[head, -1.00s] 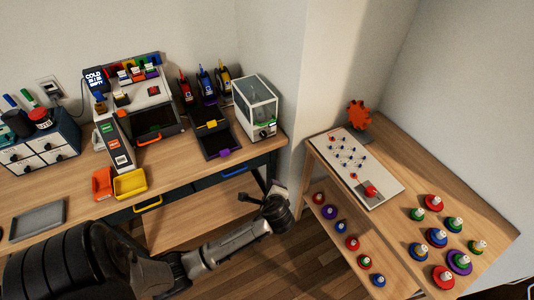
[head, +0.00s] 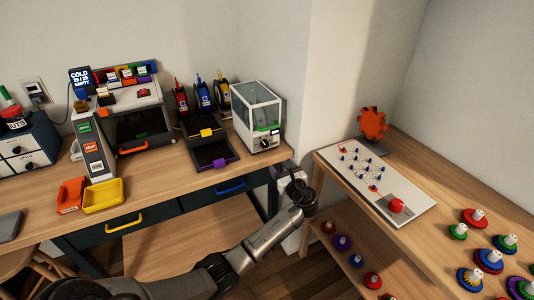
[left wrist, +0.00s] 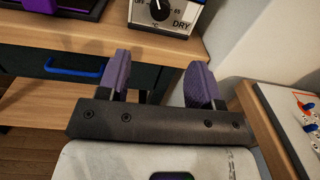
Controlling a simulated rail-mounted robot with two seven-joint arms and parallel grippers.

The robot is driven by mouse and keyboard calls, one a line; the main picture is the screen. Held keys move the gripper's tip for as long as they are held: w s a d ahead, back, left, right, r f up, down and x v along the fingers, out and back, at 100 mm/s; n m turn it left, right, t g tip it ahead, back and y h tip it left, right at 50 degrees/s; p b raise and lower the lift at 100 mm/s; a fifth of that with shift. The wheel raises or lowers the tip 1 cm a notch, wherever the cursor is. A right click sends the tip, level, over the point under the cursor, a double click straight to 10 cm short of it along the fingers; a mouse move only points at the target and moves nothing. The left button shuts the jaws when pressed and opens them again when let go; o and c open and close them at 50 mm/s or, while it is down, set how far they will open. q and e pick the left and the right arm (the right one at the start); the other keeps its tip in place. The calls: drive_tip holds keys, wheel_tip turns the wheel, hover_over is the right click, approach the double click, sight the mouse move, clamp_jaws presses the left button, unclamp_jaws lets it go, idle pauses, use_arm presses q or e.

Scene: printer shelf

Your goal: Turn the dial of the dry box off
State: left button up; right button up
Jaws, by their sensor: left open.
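The dry box (head: 258,115) is a white-framed cabinet with clear sides at the back right of the desk. Its black dial (head: 265,143) is low on the front face. In the left wrist view the dial (left wrist: 160,9) has a white mark, with "OFF" to its left and "DRY" printed at lower right; the top of the box is cut off. My left gripper (head: 292,183) is in front of and below the box, past the desk edge. Its purple fingers (left wrist: 158,82) are spread with nothing between them, apart from the dial. My right gripper is out of view.
The desk edge and a drawer with a blue handle (head: 230,187) lie close to my left gripper. A purple-handled black tray (head: 212,156) stands left of the box. The wall corner and a side table with a white board (head: 360,170) are on the right.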

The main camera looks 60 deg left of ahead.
sight(266, 146)
use_arm(q)
drive_tip(key=a+b, duration=0.1)
drive_tip(key=a, duration=0.2)
drive_tip(key=w+a+b, duration=0.1)
drive_tip(key=a, duration=0.3)
drive_tip(key=a+b, duration=0.1)
drive_tip(key=a, duration=0.3)
drive_tip(key=shift+w, duration=0.4)
drive_tip(key=shift+w+a+b, duration=0.1)
drive_tip(key=shift+a+b, duration=0.35)
drive_tip(key=shift+a, duration=0.45)
drive_tip(key=c, duration=0.9)
drive_tip(key=shift+c, duration=0.2)
